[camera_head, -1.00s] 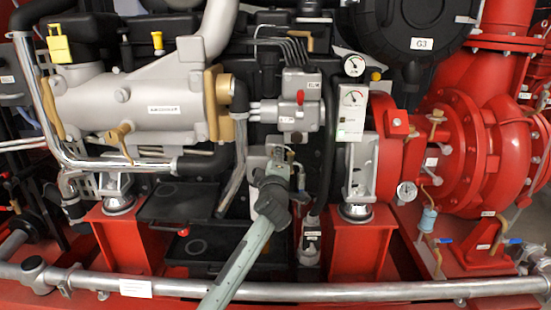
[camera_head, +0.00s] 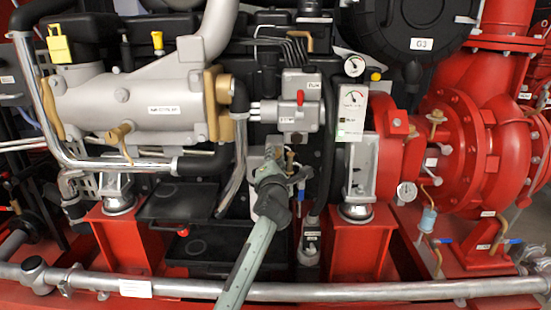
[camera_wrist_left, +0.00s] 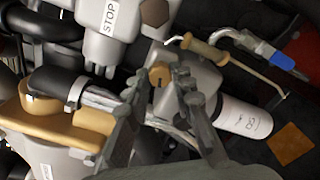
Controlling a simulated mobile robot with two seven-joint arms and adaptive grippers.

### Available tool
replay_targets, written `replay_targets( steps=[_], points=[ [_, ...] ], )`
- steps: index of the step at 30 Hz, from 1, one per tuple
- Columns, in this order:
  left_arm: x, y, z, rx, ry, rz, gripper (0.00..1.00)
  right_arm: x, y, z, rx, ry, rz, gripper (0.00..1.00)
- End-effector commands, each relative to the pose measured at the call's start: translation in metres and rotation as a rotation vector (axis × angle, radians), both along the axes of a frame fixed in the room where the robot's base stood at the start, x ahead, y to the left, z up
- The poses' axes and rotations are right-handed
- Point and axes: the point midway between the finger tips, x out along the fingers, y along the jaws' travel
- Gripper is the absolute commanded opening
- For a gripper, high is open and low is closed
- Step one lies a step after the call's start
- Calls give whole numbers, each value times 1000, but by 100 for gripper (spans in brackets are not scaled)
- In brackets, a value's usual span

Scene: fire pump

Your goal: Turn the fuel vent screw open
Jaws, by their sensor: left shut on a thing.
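My left gripper (camera_head: 287,165) reaches up from the bottom centre in the head view, to the grey block below the grey box with the red knob. In the left wrist view my left gripper (camera_wrist_left: 169,80) has its two dark fingers at a small tan, rounded screw head (camera_wrist_left: 160,75), which I take to be the fuel vent screw. The fingers are shut on it, though the contact is partly hidden. In the head view the fingers cover the screw. My right gripper is in neither view.
A grey box (camera_wrist_left: 108,22) labelled STOP sits close above the fingers. A tan-handled lever (camera_wrist_left: 207,51) and a white cylinder (camera_wrist_left: 242,116) are close on the right. A silver pipe (camera_head: 400,290) crosses the front. A red pump (camera_head: 480,150) stands at right.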

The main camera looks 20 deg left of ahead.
Motion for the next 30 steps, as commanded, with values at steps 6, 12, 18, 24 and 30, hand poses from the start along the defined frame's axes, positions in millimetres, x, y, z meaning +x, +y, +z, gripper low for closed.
replay_targets(
  steps=[6,12,18,24,30],
  points=[
    [0,0,1,-108,-33,0,0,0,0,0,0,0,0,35],
    [0,0,1,-160,-48,0,0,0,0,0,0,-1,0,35],
    [0,0,1,-177,-53,-1,0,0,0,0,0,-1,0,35],
    [0,0,1,-177,-53,-1,0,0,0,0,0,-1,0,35],
    [0,0,1,-177,-53,-1,33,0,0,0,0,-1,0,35]
  ],
)
